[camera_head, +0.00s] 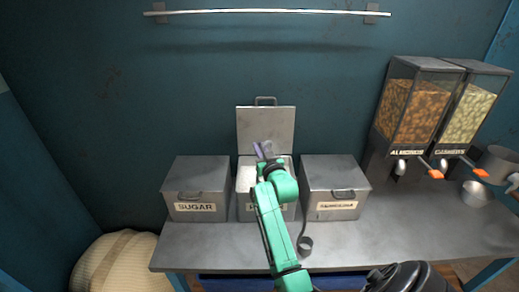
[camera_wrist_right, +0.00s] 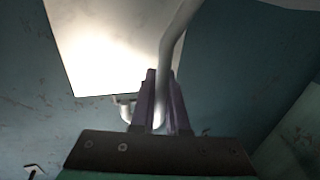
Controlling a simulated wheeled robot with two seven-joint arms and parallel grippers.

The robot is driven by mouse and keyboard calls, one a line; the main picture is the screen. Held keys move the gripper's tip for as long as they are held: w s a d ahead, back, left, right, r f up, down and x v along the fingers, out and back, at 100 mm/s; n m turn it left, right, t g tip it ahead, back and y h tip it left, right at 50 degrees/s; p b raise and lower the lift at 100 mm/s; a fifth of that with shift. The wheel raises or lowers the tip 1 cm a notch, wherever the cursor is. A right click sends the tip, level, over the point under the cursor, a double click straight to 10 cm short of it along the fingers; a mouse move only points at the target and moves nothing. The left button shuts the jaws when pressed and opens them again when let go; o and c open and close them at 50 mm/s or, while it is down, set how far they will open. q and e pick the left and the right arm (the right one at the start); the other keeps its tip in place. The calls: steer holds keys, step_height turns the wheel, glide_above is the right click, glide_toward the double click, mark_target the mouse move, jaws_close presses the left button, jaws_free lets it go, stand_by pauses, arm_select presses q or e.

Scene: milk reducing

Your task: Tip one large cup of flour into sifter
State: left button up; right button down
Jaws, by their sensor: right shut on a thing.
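My right gripper (camera_head: 263,150) is over the open middle bin (camera_head: 247,212), in front of its raised lid (camera_head: 266,128). White flour-like contents (camera_head: 246,176) show inside; my arm covers most of the bin's label. In the right wrist view, my right gripper's purple fingers (camera_wrist_right: 160,102) are shut on a curved grey handle (camera_wrist_right: 176,45). What the handle's far end carries is out of that view. I cannot identify the sifter. My left gripper is not in view.
Closed sugar bin (camera_head: 196,190) and another closed bin (camera_head: 335,188) flank the middle one. Nut dispensers (camera_head: 418,105) and metal vessels (camera_head: 477,193) stand at the right. The counter (camera_head: 400,225) is clear in front of them. A sack (camera_head: 115,262) lies at lower left.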

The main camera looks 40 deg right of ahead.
step_height(320, 180, up, 10)
steer(key=p, duration=0.8)
steer(key=shift+f, duration=0.15)
